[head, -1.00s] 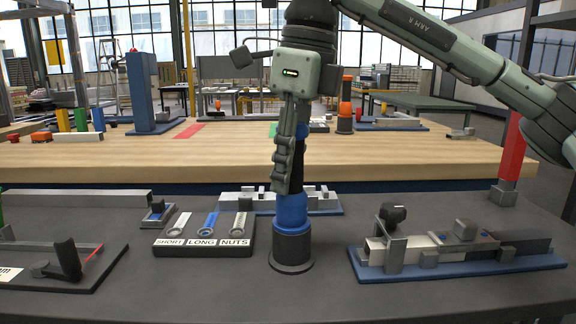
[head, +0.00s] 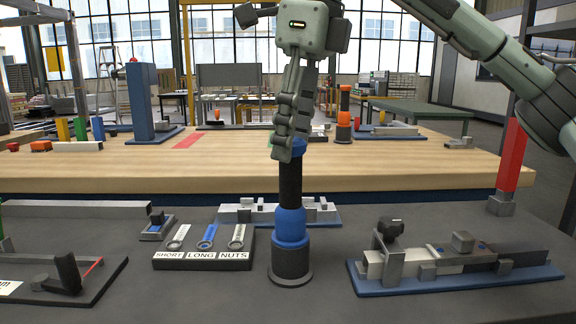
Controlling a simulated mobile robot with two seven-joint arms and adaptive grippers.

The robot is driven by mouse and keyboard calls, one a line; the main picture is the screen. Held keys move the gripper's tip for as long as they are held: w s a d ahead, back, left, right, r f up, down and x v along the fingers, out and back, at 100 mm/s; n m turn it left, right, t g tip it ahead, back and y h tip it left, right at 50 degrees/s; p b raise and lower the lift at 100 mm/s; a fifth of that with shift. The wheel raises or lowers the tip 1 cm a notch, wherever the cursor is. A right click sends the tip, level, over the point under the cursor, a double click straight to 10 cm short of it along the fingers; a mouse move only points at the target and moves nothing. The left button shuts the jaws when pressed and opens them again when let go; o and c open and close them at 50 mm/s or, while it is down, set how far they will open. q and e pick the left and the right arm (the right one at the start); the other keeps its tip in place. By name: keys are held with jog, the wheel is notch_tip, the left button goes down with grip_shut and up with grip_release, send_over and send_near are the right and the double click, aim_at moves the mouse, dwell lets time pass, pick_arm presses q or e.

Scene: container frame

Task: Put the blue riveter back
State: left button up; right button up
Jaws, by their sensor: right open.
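The blue riveter (head: 290,226) stands upright in a dark round base (head: 291,268) near the middle of the grey bench. Its black upper body and a blue top show above the blue lower part. My right gripper (head: 287,150) is open and points down at the top of the riveter. Its fingers overlap the blue top in the picture; I cannot tell whether they touch it. My left gripper is not in view.
Left of the riveter is a tray (head: 202,264) labelled SHORT, LONG and NUTS. A blue-based fixture (head: 455,281) lies to the right, and another (head: 330,217) behind. A red post (head: 512,160) stands at the right. The bench front is clear.

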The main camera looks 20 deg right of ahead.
jog(key=r, duration=0.3)
jog(key=r+p, duration=0.1)
jog(key=r, duration=0.1)
jog(key=shift+s+d, duration=0.2)
jog(key=shift+d, duration=0.05)
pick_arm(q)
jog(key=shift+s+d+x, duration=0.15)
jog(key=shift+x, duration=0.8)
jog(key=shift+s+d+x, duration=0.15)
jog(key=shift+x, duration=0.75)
pick_arm(e)
jog(key=shift+d+r, duration=0.1)
jog(key=shift+r, duration=0.3)
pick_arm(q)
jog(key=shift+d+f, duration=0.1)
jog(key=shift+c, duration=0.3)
